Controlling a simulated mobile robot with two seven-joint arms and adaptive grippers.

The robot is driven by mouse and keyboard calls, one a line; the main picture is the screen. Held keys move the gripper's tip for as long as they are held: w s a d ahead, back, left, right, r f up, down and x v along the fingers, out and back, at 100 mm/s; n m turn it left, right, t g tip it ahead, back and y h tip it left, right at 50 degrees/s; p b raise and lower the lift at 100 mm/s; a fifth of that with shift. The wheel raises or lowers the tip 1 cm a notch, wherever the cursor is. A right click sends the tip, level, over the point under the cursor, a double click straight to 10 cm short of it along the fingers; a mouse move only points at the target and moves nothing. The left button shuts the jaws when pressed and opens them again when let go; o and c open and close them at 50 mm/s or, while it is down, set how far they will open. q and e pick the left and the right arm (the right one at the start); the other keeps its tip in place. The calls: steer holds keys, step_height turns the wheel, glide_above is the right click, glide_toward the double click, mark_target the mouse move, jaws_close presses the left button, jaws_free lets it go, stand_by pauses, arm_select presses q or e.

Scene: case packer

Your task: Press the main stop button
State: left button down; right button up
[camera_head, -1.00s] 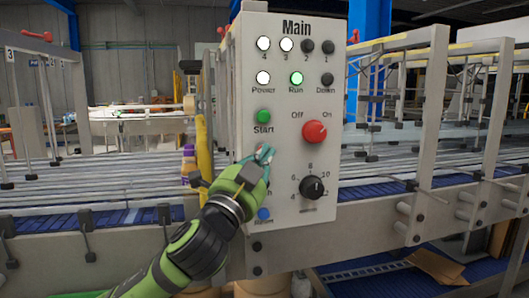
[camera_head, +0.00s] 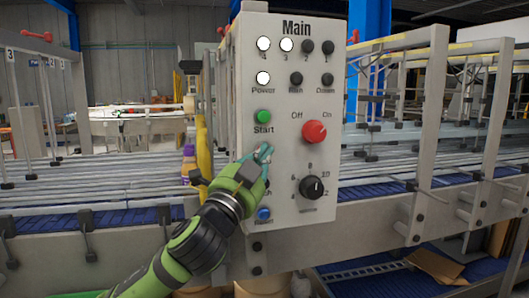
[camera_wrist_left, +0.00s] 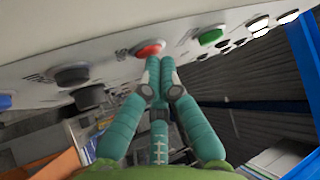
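The grey main control panel (camera_head: 285,215) stands upright in the middle of the head view. My left gripper (camera_head: 264,152) is at the panel below the green Start button (camera_head: 264,116), and it hides the stop button there. In the left wrist view the red stop button (camera_wrist_left: 150,48) shows at the tips of my shut teal fingers (camera_wrist_left: 160,68). The tips appear to touch it; whether it is pushed in I cannot tell. The Run lamp (camera_head: 296,79) is dark, and the Power lamp (camera_head: 263,78) is lit white. My right gripper is not in view.
A red rotary knob (camera_head: 314,132) and a black dial (camera_head: 312,187) are right of my gripper. A blue button (camera_head: 264,214) is below it. A yellow post (camera_head: 204,160) stands left of the panel. Conveyor rails and frames extend on both sides.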

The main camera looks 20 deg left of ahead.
arm_select(q)
steer(key=shift+s+d, duration=0.5)
steer(key=shift+s, duration=0.25)
steer(key=s+d, duration=0.1)
steer(key=s, duration=0.1)
steer(key=s+d, duration=0.1)
steer(key=s, duration=0.1)
steer(key=shift+d+p, duration=0.35)
steer(key=shift+d, duration=0.05)
stand_by(0.6)
